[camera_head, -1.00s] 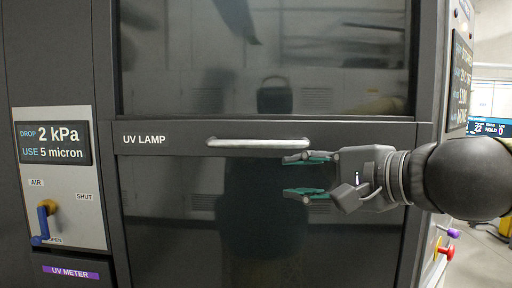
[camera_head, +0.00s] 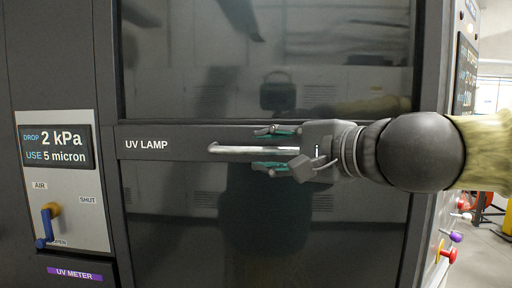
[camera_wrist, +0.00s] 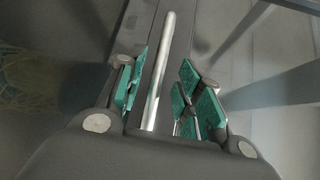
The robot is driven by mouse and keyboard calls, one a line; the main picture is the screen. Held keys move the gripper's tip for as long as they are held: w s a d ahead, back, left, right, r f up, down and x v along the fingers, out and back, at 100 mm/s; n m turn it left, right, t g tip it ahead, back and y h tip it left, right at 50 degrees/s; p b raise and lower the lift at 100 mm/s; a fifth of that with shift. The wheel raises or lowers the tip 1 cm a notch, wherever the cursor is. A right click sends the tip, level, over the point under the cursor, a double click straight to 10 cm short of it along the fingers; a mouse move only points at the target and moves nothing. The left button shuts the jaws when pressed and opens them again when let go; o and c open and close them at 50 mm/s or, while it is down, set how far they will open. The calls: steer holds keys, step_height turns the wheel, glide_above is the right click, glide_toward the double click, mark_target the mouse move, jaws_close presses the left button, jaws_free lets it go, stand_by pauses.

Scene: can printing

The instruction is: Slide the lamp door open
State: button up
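The lamp door is a dark glossy panel (camera_head: 190,205) with a grey crossbar labelled "UV LAMP" (camera_head: 146,144). A pale horizontal bar handle (camera_head: 232,150) is fixed on the crossbar. My gripper (camera_head: 275,149) comes from the right, its green-padded fingers open, one above and one below the handle's right part. In the wrist view the handle (camera_wrist: 160,70) runs between the open fingers (camera_wrist: 163,95), with a gap on each side, larger on the right. The handle's right end is hidden by my gripper in the head view.
Left of the door is a panel with a "2 kPa" display (camera_head: 56,147) and a blue-handled air valve (camera_head: 47,222). A purple "UV METER" label (camera_head: 75,273) is below. At right, coloured knobs (camera_head: 447,254) stick out from the machine's side.

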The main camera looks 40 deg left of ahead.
mark_target(261, 151)
steer(key=shift+p+x, duration=0.55)
steer(key=shift+x, duration=1.75)
jaws_close()
